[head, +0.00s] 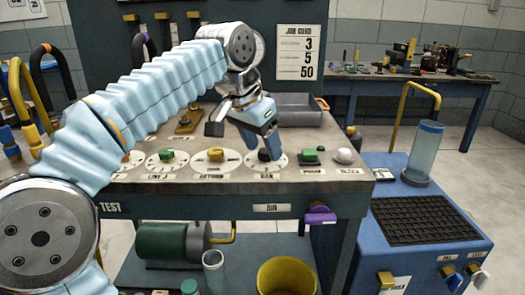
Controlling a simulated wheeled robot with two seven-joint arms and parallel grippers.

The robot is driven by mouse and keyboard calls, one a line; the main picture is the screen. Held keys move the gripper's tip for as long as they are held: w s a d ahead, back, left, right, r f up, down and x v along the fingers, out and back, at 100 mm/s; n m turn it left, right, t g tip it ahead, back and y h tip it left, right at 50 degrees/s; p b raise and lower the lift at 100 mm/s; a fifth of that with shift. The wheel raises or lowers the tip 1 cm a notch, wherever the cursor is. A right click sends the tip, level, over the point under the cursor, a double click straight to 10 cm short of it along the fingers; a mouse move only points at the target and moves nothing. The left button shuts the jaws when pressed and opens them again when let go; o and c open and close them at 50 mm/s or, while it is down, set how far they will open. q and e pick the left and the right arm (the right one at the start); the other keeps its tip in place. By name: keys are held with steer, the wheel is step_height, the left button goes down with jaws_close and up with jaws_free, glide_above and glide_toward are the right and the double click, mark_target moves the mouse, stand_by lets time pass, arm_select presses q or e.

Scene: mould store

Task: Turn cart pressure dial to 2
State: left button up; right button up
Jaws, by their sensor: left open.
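My left gripper (261,148) reaches over the grey test bench (215,183), its fingers open and pointing down at a black knob (264,155) on a white round dial. The fingertips are close beside this knob; I cannot tell whether they touch it. To its left are dials with a yellow knob (215,154) and a green knob (167,155). No dial plainly marked as cart pressure is readable. My right gripper is out of view.
A green block (310,154) and a white knob (345,156) sit right of the dial. A clear cylinder (424,153) stands on the cart. A yellow bucket (287,277) is below the bench. Floor is clear behind the cart.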

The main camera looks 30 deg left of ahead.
arm_select(q)
steer(key=shift+w+f, duration=0.1)
steer(key=shift+f, duration=0.3)
steer(key=shift+d, duration=0.1)
steer(key=c, duration=1)
steer(key=shift+c, duration=0.2)
steer(key=shift+r+m, duration=0.1)
steer(key=shift+m, duration=0.3)
steer(key=m+p, duration=0.1)
steer(key=m+h+p, duration=0.1)
steer(key=m, duration=0.1)
steer(key=shift+w+a+r+m+g+h, duration=0.1)
steer(key=shift+a+m+g+h, duration=0.1)
steer(key=shift+m+g+h, duration=0.1)
steer(key=shift+w+a+m+g+h+p, duration=0.1)
steer(key=shift+m+g+h+p, duration=0.2)
steer(key=shift+m+p, duration=0.65)
steer(key=shift+w+m+g+h+p, duration=0.1)
steer(key=shift+m+g+h+p, duration=0.3)
steer(key=shift+m, duration=0.85)
